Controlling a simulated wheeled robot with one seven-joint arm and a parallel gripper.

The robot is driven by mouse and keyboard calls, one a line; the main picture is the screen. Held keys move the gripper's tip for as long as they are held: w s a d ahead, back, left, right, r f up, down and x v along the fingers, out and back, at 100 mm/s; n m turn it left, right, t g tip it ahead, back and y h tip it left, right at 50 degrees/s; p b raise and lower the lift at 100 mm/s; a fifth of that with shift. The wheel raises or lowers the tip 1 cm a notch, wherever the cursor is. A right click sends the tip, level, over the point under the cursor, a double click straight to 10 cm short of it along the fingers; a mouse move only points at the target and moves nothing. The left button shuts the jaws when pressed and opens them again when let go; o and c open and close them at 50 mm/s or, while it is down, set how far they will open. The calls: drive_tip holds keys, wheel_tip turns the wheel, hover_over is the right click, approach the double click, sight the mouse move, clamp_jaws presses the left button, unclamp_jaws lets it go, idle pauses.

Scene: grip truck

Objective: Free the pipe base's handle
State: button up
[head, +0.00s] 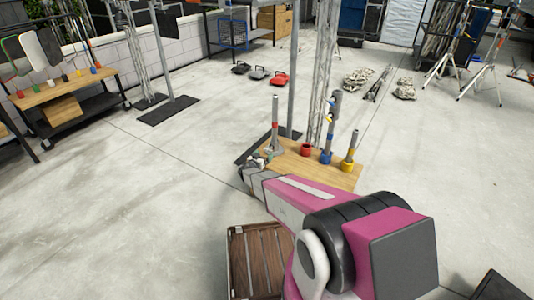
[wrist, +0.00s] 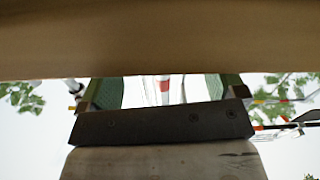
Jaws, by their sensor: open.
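A grey pipe (head: 275,122) with a red band stands upright at the left of a wooden tabletop (head: 318,178). Its foot is beside my gripper (head: 258,163), and I cannot make out a handle there. In the wrist view my gripper (wrist: 160,91) is open, with a green-faced finger at each side. A red-and-white banded upright (wrist: 164,90) shows in the gap between the fingers; I cannot tell whether it lies between them or beyond. A plain brown surface (wrist: 160,40) fills the top of the wrist view and hides what is behind it.
A red ring (head: 306,149), a pipe in a blue base (head: 326,157) and a pipe in a yellow base (head: 347,165) stand on the tabletop. Truss uprights rise just behind. A brown slatted crate (head: 236,262) is on the floor in front. Floor to the left is clear.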

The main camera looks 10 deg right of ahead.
drive_tip(key=shift+x, duration=2)
drive_tip(key=c, duration=0.9)
drive_tip(key=shift+n, duration=0.8)
drive_tip(key=o, duration=0.9)
drive_tip(key=v, duration=1.1)
